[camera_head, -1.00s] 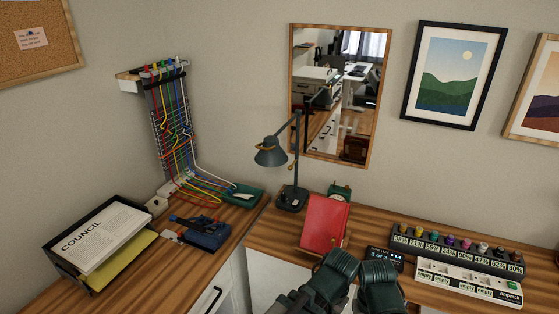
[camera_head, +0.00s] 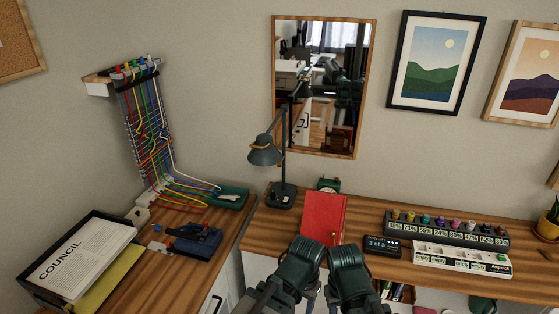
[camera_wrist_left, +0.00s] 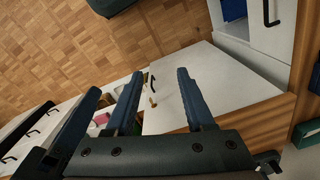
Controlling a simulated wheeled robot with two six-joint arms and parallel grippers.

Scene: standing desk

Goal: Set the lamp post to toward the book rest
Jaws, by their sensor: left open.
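The dark desk lamp stands near the corner of the wooden desk in the head view. Its upright post (camera_head: 284,155) rises from a dark base (camera_head: 282,195). Its shade (camera_head: 264,152) hangs to the left of the post, away from the book. The red book (camera_head: 323,217) leans upright to the right of the lamp base; it hides most of the rest behind it. My left gripper (camera_wrist_left: 160,78) is open and empty in the left wrist view, with white cabinet fronts and floor beyond it. My arms show low in the head view, below the book; my right gripper's fingers are not seen.
A black display box (camera_head: 382,246), a power strip (camera_head: 462,258) and a row of coloured knobs (camera_head: 447,228) lie to the right. A mirror (camera_head: 325,85) hangs behind. A paper tray (camera_head: 78,262) is at left.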

